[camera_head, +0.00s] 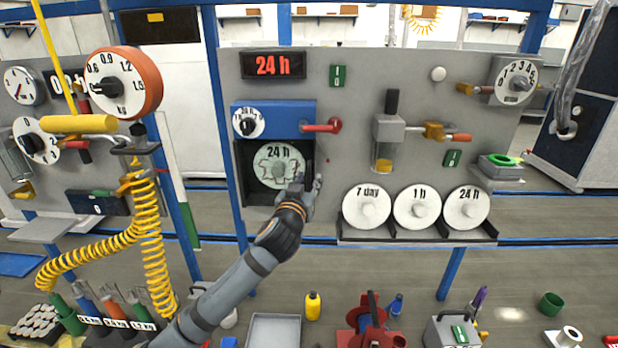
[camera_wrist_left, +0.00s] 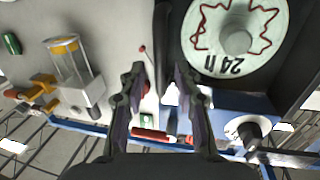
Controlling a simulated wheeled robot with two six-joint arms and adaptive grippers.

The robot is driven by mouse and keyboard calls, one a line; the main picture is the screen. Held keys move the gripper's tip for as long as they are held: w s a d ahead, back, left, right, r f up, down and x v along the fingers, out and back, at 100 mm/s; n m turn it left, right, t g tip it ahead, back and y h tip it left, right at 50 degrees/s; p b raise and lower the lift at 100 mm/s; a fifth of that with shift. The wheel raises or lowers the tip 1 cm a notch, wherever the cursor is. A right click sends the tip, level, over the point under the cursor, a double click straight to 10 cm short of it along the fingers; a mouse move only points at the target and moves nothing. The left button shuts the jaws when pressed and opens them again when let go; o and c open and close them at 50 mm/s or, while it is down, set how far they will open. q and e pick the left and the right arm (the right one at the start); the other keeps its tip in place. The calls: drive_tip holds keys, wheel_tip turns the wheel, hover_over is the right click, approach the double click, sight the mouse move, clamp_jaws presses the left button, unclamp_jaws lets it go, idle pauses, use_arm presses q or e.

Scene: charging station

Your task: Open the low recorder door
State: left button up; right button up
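The recorder (camera_head: 236,150) is a box with a blue top band and a dark recess below. A white 24 h chart disc (camera_head: 278,165) shows inside it, and also in the wrist view (camera_wrist_left: 235,40), upside down. A red handle (camera_head: 320,127) sticks out at the right of the blue band. My left gripper (camera_head: 306,182) is at the recess's lower right edge. In the wrist view its two fingers (camera_wrist_left: 161,75) are apart, with a dark upright bar (camera_wrist_left: 162,45) beside the recess between or just beyond them. I cannot tell if they touch it, nor make out the door clearly.
A shelf right of the recorder holds discs marked 7 day (camera_head: 367,207), 1 h (camera_head: 417,208) and 24 h (camera_head: 467,207). A clear cup fitting (camera_head: 384,150) is above them. A yellow coiled hose (camera_head: 148,230) hangs at left. Tools stand below.

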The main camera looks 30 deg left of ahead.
use_arm(q)
drive_tip(key=shift+x, duration=0.75)
clamp_jaws()
